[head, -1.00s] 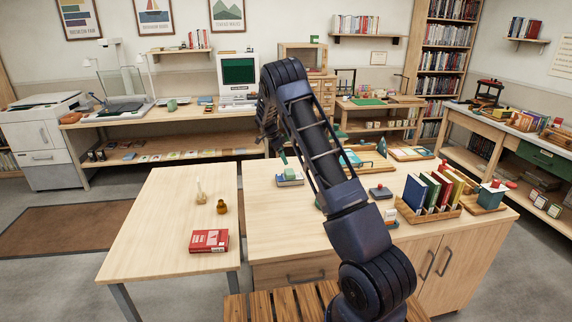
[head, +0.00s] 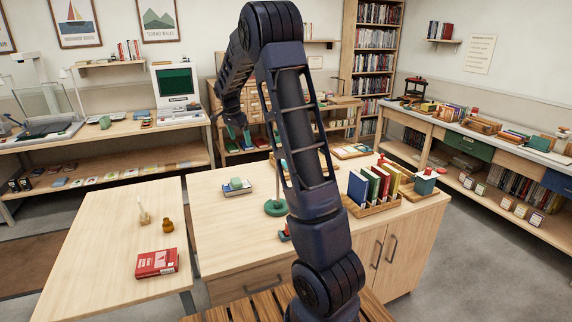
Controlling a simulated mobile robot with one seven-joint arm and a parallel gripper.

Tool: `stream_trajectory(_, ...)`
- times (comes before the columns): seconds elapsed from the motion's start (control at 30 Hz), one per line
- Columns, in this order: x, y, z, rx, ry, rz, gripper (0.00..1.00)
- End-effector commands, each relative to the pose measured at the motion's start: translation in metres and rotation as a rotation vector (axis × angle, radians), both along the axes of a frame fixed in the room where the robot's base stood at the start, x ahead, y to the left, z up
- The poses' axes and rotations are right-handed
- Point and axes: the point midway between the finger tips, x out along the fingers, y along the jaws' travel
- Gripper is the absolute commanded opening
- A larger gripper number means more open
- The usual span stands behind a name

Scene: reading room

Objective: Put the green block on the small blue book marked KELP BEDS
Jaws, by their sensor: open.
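My gripper (head: 240,133) is raised above and behind the back left part of the cabinet top, with its fingertips pointing down. It is open and holds nothing. A small green block (head: 236,182) rests on top of a small blue book (head: 238,191) with pale page edges, lying flat near the cabinet's left back side. The gripper is clear of both. The lettering on the book is too small to read in the head view.
A green round base with a post (head: 275,208) stands right of the book, partly behind my arm. A wooden rack of upright books (head: 375,208) is farther right. A red book (head: 157,263) lies on the left table. The cabinet top's front left is bare.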

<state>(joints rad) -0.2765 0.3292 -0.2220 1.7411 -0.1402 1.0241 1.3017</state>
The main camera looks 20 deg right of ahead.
Motion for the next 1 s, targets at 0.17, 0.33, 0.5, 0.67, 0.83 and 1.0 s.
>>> stream_trajectory(0.17,-0.052,-0.013,0.039,0.037,-0.014,0.127,0.90)
stream_trajectory(0.33,-0.101,-0.021,0.066,0.061,-0.031,0.255,0.90)
stream_trajectory(0.5,-0.153,-0.027,0.087,0.072,-0.054,0.387,0.90)
stream_trajectory(0.67,-0.202,-0.030,0.102,0.073,-0.078,0.511,0.90)
stream_trajectory(0.83,-0.255,-0.033,0.110,0.060,-0.103,0.643,0.90)
stream_trajectory(1.0,-0.307,-0.033,0.111,0.035,-0.129,0.775,0.90)
